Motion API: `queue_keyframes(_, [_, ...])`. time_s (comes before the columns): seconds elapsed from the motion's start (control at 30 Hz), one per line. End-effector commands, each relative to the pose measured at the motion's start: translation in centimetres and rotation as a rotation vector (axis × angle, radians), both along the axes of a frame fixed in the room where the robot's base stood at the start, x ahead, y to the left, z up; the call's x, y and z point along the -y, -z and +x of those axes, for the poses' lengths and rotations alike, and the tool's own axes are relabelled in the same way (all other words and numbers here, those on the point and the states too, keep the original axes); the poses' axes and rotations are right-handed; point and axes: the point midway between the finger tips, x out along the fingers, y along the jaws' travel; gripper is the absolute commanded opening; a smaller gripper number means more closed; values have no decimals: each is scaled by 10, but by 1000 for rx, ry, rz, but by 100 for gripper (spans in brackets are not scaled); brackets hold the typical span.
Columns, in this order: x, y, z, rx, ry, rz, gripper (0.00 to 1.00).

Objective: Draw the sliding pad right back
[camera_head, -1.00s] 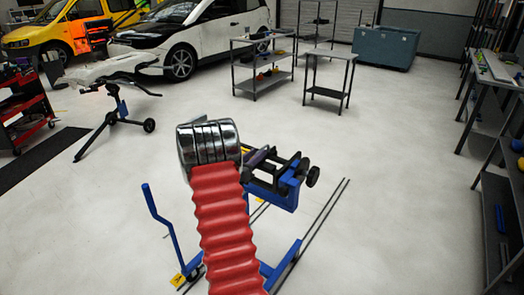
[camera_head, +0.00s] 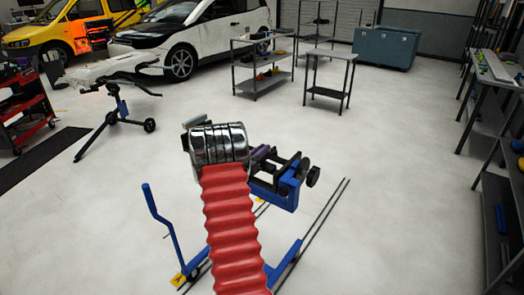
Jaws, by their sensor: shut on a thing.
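A blue stand with black clamp parts (camera_head: 282,188) stands on the floor in the middle of the view. A dark purple piece (camera_head: 263,153), which looks like the sliding pad, shows at its left end, just right of my chrome wrist. My wrist and red arm sleeve cover the rest of that end. A grey part, apparently of my gripper (camera_head: 196,121), sticks out at the upper left of the wrist. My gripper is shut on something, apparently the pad. The jaws and their contact are hidden behind the wrist.
A blue lever (camera_head: 160,228) rises left of my arm. Dark floor rails (camera_head: 318,232) run on the right. A small table (camera_head: 328,92) and shelving (camera_head: 262,65) stand behind. A work stand (camera_head: 118,105) is at left. Open floor lies around the blue stand.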

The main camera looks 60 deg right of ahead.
Motion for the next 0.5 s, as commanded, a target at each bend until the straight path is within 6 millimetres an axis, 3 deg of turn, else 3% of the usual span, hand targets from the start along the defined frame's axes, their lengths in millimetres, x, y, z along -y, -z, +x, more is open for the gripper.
queue_keyframes(0.5, [0, 0, 0, -1, -1, 0, 0])
